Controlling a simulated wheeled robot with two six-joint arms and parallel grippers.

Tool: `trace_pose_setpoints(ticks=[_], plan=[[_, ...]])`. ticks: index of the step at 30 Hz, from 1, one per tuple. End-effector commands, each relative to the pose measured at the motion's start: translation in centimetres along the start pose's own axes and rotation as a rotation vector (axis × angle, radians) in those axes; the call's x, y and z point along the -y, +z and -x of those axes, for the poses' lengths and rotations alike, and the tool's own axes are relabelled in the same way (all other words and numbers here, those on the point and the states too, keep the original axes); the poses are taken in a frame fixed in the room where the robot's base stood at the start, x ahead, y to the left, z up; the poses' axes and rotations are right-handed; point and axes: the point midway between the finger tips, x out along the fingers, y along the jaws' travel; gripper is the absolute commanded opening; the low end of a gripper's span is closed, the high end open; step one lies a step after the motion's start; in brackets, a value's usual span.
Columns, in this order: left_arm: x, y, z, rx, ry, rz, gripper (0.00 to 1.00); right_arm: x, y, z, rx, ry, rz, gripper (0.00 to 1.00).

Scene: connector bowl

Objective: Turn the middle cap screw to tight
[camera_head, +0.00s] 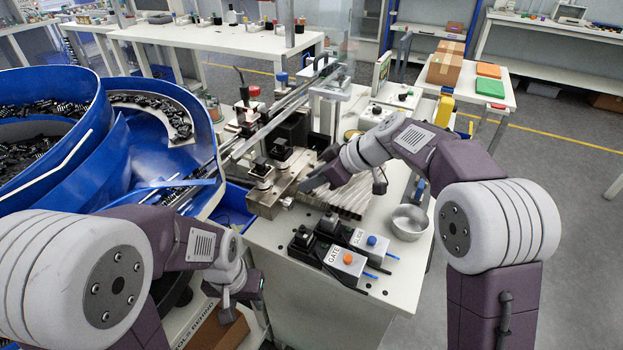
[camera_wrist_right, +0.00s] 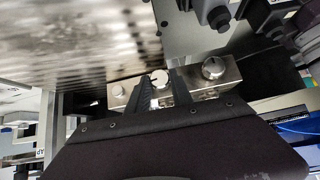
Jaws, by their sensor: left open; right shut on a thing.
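In the right wrist view, a metal bar (camera_wrist_right: 204,77) carries three round screw heads in a row. The middle cap screw (camera_wrist_right: 157,77) has its head between the fingers of my right gripper (camera_wrist_right: 162,90), which is shut on it. The left screw (camera_wrist_right: 118,90) and the right screw (camera_wrist_right: 214,68), which has a slot mark, stand free on either side. In the head view my right gripper (camera_head: 314,182) is low over the machine, and it hides the screw there. My left gripper (camera_head: 236,298) hangs open and empty in front of the bench's left front edge.
Two switch boxes marked GATE (camera_head: 346,262) and SLIDE (camera_head: 370,244) sit in front of the right gripper. A metal bowl (camera_head: 409,222) stands to their right. A blue bowl feeder (camera_head: 110,150) with black parts fills the left.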

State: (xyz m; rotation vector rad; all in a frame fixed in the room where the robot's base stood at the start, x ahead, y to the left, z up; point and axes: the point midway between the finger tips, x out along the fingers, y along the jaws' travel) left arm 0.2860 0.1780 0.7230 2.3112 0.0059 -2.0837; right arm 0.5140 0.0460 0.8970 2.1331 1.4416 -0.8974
Motion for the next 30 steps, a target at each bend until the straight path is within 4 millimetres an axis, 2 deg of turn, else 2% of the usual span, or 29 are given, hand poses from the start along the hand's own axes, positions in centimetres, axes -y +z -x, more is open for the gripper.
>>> trace_pose_setpoints(ticks=[1, 3, 7, 11, 20, 21, 22, 23, 30], plan=[[0.0, -0.1, 1.4, 0.000, 0.000, 0.000, 0.47, -0.2, -0.4, 0.5, 0.003, -0.033, -0.035, 0.00], [-0.1, -0.3, 2.9, -0.001, 0.000, 0.000, 0.47, -0.3, -0.5, 0.6, 0.003, -0.094, -0.097, 0.00], [-0.1, -0.5, 4.6, -0.001, 0.000, 0.000, 0.47, -0.5, -0.4, 0.4, 0.003, -0.186, -0.188, 0.00], [-0.1, -0.6, 5.2, -0.001, 0.000, 0.000, 0.47, -0.5, -0.1, 0.2, 0.002, -0.232, -0.232, 0.00], [-0.1, -0.5, 4.9, 0.000, 0.000, 0.000, 0.47, -0.5, 0.1, -0.1, 0.000, -0.238, -0.238, 0.00], [-0.1, -0.5, 4.9, 0.000, 0.000, 0.000, 0.47, -0.5, 0.1, -0.1, 0.000, -0.238, -0.238, 0.38], [-0.1, -0.5, 4.9, 0.000, 0.000, 0.000, 0.47, -0.5, 0.1, -0.1, 0.000, -0.238, -0.238, 0.46], [-0.1, -0.5, 4.9, 0.000, 0.000, 0.000, 0.47, -0.5, 0.1, -0.1, 0.000, -0.238, -0.238, 0.49], [-0.1, -0.5, 5.0, 0.000, 0.000, 0.000, 0.47, -0.5, 0.0, 0.0, 0.000, -0.237, -0.237, 0.49]])
